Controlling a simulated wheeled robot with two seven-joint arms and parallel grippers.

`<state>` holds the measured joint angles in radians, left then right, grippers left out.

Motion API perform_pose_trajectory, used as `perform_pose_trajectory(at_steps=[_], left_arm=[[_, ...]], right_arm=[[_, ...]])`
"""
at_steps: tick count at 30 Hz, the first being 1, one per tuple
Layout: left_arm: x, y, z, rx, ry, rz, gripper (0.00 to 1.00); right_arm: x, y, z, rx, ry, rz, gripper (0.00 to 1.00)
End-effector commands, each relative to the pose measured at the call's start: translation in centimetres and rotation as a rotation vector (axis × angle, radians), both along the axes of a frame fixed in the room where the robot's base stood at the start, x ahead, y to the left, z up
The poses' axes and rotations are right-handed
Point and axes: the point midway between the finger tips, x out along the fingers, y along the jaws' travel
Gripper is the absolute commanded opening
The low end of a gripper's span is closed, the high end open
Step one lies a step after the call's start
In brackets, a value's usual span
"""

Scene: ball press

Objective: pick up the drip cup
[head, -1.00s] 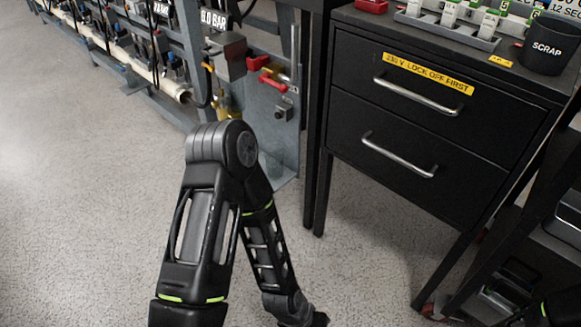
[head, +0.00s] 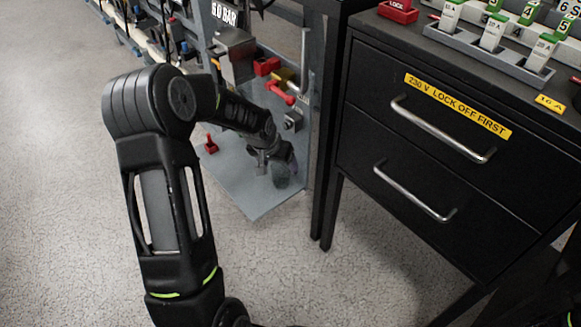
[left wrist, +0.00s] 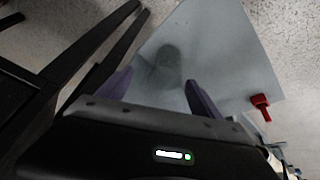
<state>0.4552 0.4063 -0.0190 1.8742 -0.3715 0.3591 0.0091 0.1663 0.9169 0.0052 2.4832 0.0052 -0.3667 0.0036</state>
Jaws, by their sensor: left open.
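The drip cup appears to be a small dark grey, rounded thing (head: 281,175) on the grey panel. In the left wrist view it is a blurred dark shape (left wrist: 169,60) ahead of the fingers, slightly left of the middle of the gap. My left gripper (head: 279,165) is right by it in the head view and partly hides it. In the left wrist view the two purple fingers of the left gripper (left wrist: 160,88) are apart with nothing between them. I cannot tell whether they touch the cup. My right gripper is not in view.
The grey panel (head: 250,200) carries a red piece (head: 211,144) to the left and red and yellow handles (head: 280,90) behind. A black drawer cabinet (head: 400,160) with legs stands close on the right. Open floor (head: 60,200) lies left.

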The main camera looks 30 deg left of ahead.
Motion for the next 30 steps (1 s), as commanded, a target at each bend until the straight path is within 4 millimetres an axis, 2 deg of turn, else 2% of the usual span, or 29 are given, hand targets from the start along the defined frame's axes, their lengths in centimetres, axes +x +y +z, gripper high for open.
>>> perform_pose_trajectory(at_steps=[1, 3, 11, 19, 30], left_arm=[[0.0, 0.9, 0.7, 0.012, -0.002, 0.007, 0.75], [0.0, 1.3, 1.0, 0.019, -0.001, 0.01, 0.75], [0.0, 1.3, 0.9, 0.018, -0.001, 0.008, 0.75], [0.9, 1.3, -1.4, 0.016, 0.001, 0.008, 0.75], [1.1, 1.3, -1.7, 0.017, 0.0, 0.008, 0.75]], right_arm=[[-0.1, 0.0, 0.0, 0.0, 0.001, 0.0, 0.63], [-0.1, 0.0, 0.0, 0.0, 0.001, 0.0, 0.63], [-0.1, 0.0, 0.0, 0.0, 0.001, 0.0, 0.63], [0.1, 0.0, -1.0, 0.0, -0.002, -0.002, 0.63], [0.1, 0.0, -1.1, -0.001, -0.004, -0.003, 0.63]])
